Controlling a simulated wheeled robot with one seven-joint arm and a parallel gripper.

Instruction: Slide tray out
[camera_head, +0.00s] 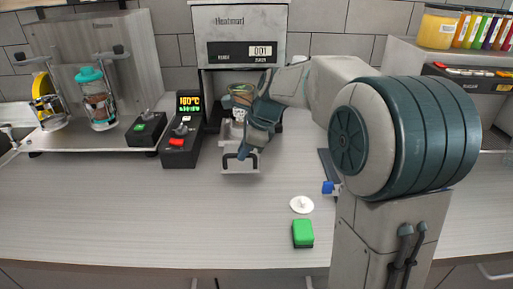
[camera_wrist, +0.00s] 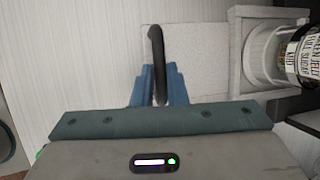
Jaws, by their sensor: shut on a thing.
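The cup sealer (camera_head: 238,32) stands at the back of the counter with its display reading 001. Its tray (camera_head: 240,167) shows below the sealer head, towards the front, with a dark handle at its front edge. In the wrist view the pale tray (camera_wrist: 198,50) lies ahead, and the dark curved handle (camera_wrist: 156,45) sits between the blue fingers. My gripper (camera_head: 241,153) is shut on the handle; it also shows in the wrist view (camera_wrist: 159,80). A labelled cup (camera_wrist: 300,55) sits in the tray's holder, and part of it shows in the head view (camera_head: 241,95).
A control box (camera_head: 182,145) with a red button and a 160°C display stands left of the sealer. A white lid-like disc (camera_head: 302,204) and a green block (camera_head: 303,234) lie in front, right of centre. The counter in front of the tray is clear.

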